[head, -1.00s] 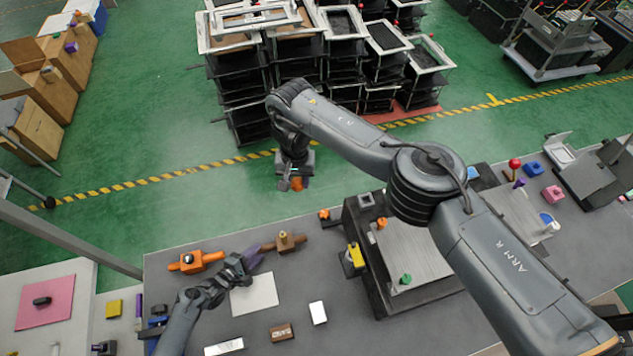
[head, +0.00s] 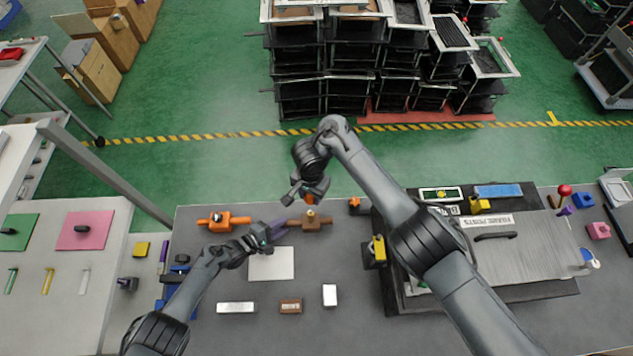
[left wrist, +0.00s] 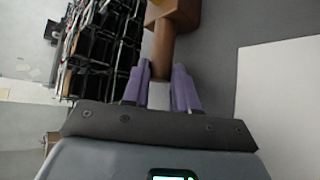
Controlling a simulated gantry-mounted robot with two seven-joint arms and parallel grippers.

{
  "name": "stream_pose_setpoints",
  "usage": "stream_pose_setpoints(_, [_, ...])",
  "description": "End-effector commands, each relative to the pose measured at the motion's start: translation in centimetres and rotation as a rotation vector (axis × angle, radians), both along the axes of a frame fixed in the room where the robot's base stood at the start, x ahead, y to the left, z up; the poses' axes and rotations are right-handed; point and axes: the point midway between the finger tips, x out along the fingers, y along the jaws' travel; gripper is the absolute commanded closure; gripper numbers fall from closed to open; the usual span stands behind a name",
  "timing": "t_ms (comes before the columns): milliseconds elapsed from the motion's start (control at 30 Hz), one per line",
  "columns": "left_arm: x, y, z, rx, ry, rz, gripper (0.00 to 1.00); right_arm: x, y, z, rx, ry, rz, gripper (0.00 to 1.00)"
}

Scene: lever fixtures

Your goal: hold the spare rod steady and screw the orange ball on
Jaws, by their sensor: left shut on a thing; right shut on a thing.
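The orange ball (head: 309,199) shows partly below my right gripper (head: 308,194), which is shut on it just above the brown fixture (head: 316,223). A small pale knob stands on top of that fixture. My left gripper (head: 277,231), with purple fingers, is shut on the rod at the fixture's left side. In the left wrist view the brown rod (left wrist: 163,50) runs from the fixture to between the purple fingers (left wrist: 159,88), where a pale end section shows. I cannot tell whether the ball touches anything below it.
An orange fixture (head: 223,220) stands left of my left gripper. A white sheet (head: 272,265) lies below it, with small blocks (head: 291,305) in front.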

Motion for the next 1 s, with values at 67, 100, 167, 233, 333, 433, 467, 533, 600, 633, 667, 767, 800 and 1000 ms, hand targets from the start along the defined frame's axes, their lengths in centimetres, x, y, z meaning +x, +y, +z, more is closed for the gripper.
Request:
stream_pose_setpoints(67, [0.0, 0.0, 0.0, 0.000, 0.000, 0.000, 1.00, -0.3, 0.2, -0.2, 0.001, 0.000, -0.002, 0.90])
stream_pose_setpoints(100, [0.0, 0.0, 0.0, 0.000, 0.000, 0.000, 1.00, -0.4, 0.3, -0.2, 0.001, 0.000, -0.002, 0.90])
stream_pose_setpoints(167, [0.0, 0.0, 0.0, 0.000, 0.000, 0.000, 1.00, -0.4, 0.3, -0.3, 0.000, 0.000, -0.003, 0.90])
stream_pose_setpoints(233, [0.0, 0.0, 0.0, 0.000, 0.000, 0.000, 1.00, -0.4, 0.3, -0.3, -0.001, -0.001, -0.003, 0.90])
stream_pose_setpoints(333, [0.0, 0.0, 0.0, 0.000, 0.000, 0.000, 1.00, -0.4, 0.3, -0.3, 0.000, 0.000, -0.002, 0.90])
stream_pose_setpoints(433, [0.0, 0.0, 0.0, 0.000, 0.000, 0.000, 1.00, -0.4, 0.3, -0.3, 0.000, 0.000, -0.003, 0.90])
stream_pose_setpoints(467, [0.0, 0.0, 0.0, 0.000, 0.000, 0.000, 1.00, -0.4, 0.3, -0.3, 0.000, 0.000, -0.003, 0.90])
stream_pose_setpoints(533, [0.0, 0.0, 0.0, 0.000, 0.000, 0.000, 1.00, -0.4, 0.3, -0.3, 0.000, 0.000, -0.003, 0.90])
stream_pose_setpoints(600, [0.0, 0.0, 0.0, 0.000, 0.000, 0.000, 1.00, -0.4, 0.3, -0.6, 0.000, 0.000, -0.003, 0.90])
stream_pose_setpoints(633, [0.0, 0.0, 0.0, 0.000, 0.000, 0.000, 1.00, -0.4, 0.3, -0.7, 0.000, 0.001, -0.003, 0.90])
stream_pose_setpoints(667, [0.0, 0.0, 0.0, 0.000, 0.000, 0.000, 1.00, -0.4, 0.3, -0.8, 0.000, 0.001, -0.002, 0.90])
stream_pose_setpoints(767, [0.0, 0.0, 0.0, 0.000, 0.000, 0.000, 1.00, -0.5, 0.3, -1.5, 0.001, 0.003, -0.004, 0.90])
stream_pose_setpoints(800, [0.0, 0.0, 0.0, 0.000, 0.000, 0.000, 1.00, -0.5, 0.3, -1.8, 0.001, 0.003, -0.004, 0.90])
stream_pose_setpoints(1000, [0.0, 0.0, 0.0, 0.000, 0.000, 0.000, 1.00, -0.5, 0.3, -3.5, 0.000, 0.002, -0.003, 0.90])
